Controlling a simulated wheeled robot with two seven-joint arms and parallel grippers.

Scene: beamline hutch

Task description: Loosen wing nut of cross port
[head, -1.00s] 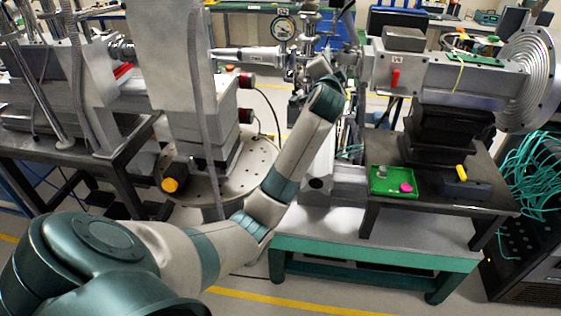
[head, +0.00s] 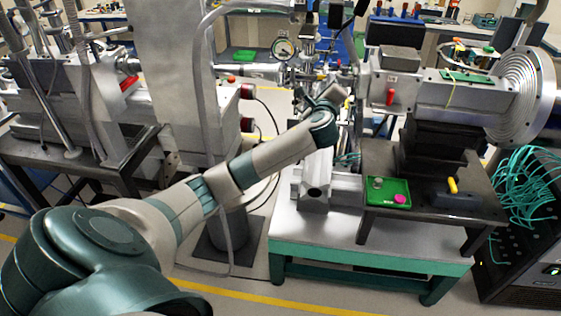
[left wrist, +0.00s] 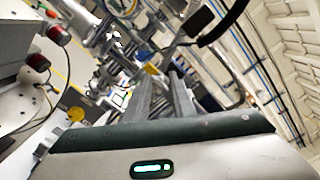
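A cluster of silver vacuum fittings (head: 305,75) with a round gauge (head: 283,48) stands at the upper middle of the head view, probably with the cross port. I cannot pick out the wing nut; it is too small or hidden. My left gripper (head: 333,93) is raised at the right side of these fittings and seems apart from them, though depth is hard to judge. In the left wrist view its two grey fingers (left wrist: 165,92) point away over the dark green palm. I see nothing held, but their gap is unclear. My right gripper is out of view.
A green tray (head: 370,203) with a grey piece and a pink piece (head: 400,199) lies on the dark table at right. A large flanged silver housing (head: 450,92) stands behind it. A bent grey pipe (head: 207,90) rises left of the arm. Teal cables (head: 530,170) hang at far right.

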